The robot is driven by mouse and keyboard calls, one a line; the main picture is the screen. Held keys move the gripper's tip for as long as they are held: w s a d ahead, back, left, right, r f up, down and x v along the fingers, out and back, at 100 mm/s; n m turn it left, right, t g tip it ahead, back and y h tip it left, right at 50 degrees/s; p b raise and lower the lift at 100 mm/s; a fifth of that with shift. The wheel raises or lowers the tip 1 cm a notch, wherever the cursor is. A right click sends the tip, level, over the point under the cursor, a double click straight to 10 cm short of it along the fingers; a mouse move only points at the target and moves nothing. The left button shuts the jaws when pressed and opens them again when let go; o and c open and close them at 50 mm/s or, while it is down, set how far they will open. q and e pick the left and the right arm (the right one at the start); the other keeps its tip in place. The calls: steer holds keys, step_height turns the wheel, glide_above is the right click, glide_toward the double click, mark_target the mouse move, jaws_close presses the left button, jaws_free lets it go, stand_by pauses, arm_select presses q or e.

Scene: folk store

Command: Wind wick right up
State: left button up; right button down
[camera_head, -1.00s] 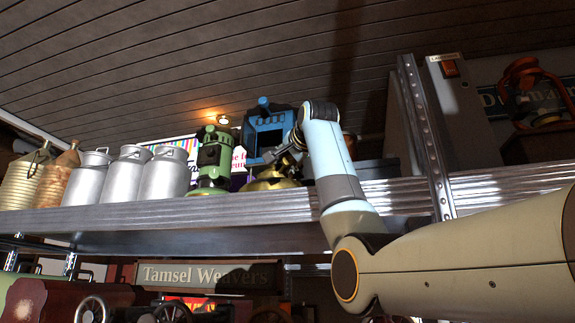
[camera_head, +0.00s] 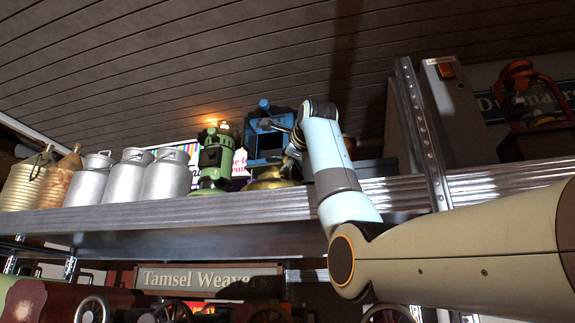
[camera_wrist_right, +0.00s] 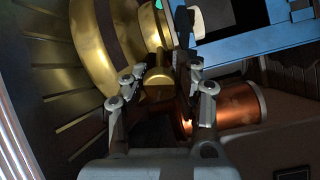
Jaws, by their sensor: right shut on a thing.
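A rounded brass body, seemingly a lamp (camera_head: 268,184), sits on the shelf in the head view, partly hidden by my right arm. Its curved brass surface (camera_wrist_right: 95,45) fills the upper left of the right wrist view. A small round brass knob (camera_wrist_right: 158,84) shows between the fingers of my right gripper (camera_wrist_right: 160,72), which is shut on it. In the head view this gripper (camera_head: 290,160) is small and mostly hidden behind my wrist. No wick can be made out. My left gripper is in neither view.
A blue lantern-like frame (camera_head: 265,120) stands close by the brass body. A green lantern (camera_head: 214,160) and several metal cans (camera_head: 165,176) stand to the left. A shelf post (camera_head: 424,130) rises to the right. A copper cylinder (camera_wrist_right: 236,104) lies near the fingers.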

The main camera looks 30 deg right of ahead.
steer(key=m+b, duration=0.1)
steer(key=m, duration=0.5)
steer(key=shift+m, duration=0.3)
steer(key=m+b, duration=0.1)
steer(key=m, duration=0.4)
steer(key=shift+m, duration=0.3)
steer(key=c, duration=1)
jaws_free()
steer(key=shift+o, duration=0.2)
steer(key=v, duration=1.2)
